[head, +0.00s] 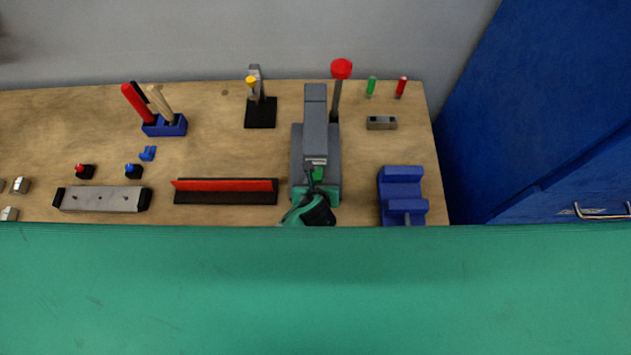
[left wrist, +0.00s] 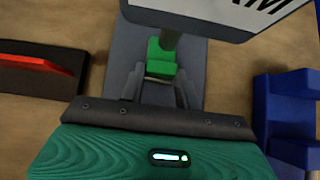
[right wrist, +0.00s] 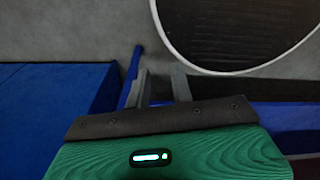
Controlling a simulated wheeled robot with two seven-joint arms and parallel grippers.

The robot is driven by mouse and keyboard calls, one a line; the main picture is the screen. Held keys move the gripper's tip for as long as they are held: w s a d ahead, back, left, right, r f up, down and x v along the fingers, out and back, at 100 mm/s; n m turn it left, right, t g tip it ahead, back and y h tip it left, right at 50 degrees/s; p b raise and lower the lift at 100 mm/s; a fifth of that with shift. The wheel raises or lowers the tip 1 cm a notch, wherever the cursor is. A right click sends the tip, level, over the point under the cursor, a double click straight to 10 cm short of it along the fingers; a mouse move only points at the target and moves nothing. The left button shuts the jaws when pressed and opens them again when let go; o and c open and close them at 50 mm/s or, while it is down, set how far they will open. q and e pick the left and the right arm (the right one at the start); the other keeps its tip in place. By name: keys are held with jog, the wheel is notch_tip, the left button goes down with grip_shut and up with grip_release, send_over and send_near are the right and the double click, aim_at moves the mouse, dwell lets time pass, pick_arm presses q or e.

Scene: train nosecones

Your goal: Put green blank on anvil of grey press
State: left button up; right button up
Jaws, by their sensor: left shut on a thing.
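The grey press (head: 316,125) stands on the bench, with a red-knobbed lever (head: 341,69) at its right. My left gripper (head: 317,187) is at the press's front, under its head. In the left wrist view my left gripper (left wrist: 159,80) is shut on the green blank (left wrist: 160,66), a stepped block between its fingertips. The blank also shows in the head view (head: 318,174). It is beneath the press's ram; I cannot tell whether it touches the anvil, which is hidden. My right gripper (right wrist: 161,80) is open and empty, away from the bench work.
A blue stepped block (head: 402,194) stands right of the press. A dark holder with a red bar (head: 226,190) lies to its left. A blue cabinet (head: 545,120) stands beyond the bench's right edge. Small green and red pieces stand at the back right.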

pick_arm(q)
jog(key=shift+f, duration=0.15)
jog(key=o, duration=0.9)
jog(key=shift+c, duration=0.2)
jog(key=shift+o, duration=0.8)
pick_arm(e)
jog(key=shift+d, duration=0.4)
jog(key=shift+d, duration=0.1)
pick_arm(q)
jog(key=b+v, duration=0.2)
jog(key=v, duration=1)
jog(key=shift+b, duration=0.3)
pick_arm(e)
jog(key=shift+a+f, duration=0.25)
jog(key=shift+f, duration=1)
jog(key=shift+d, duration=0.15)
pick_arm(q)
jog(key=shift+s, duration=0.1)
